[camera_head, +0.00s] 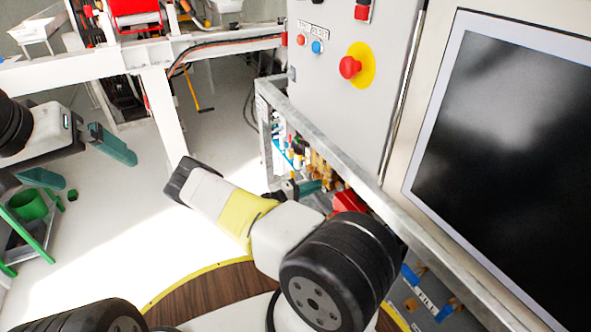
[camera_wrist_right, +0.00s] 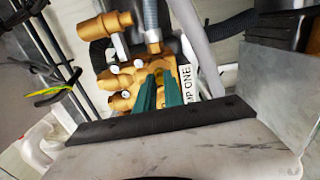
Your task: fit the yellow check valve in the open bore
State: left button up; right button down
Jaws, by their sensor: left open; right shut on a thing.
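My right gripper (camera_wrist_right: 159,92) reaches in at the brass pump block (camera_wrist_right: 125,75) labelled "PUMP ONE", its green fingers in front of the block's face. They are shut with a narrow gap on a small thing, probably the yellow check valve, which the fingers mostly hide. I cannot tell the open bore apart, nor whether the held thing touches the block. In the head view the right gripper (camera_head: 308,187) shows partly inside the frame under the cabinet. My left gripper (camera_head: 95,172) is open and empty at the far left, away from the pump.
The grey cabinet (camera_head: 335,90) with a red stop button (camera_head: 350,67) and the dark screen (camera_head: 510,120) stand above the metal frame (camera_head: 320,145). A grey hose (camera_wrist_right: 195,45) runs beside the pump. A green cup (camera_head: 28,205) is at the left. The white floor between is clear.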

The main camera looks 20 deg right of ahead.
jog(key=shift+d, duration=0.8)
dwell(0.6)
jog(key=c, duration=1.4)
grip_release()
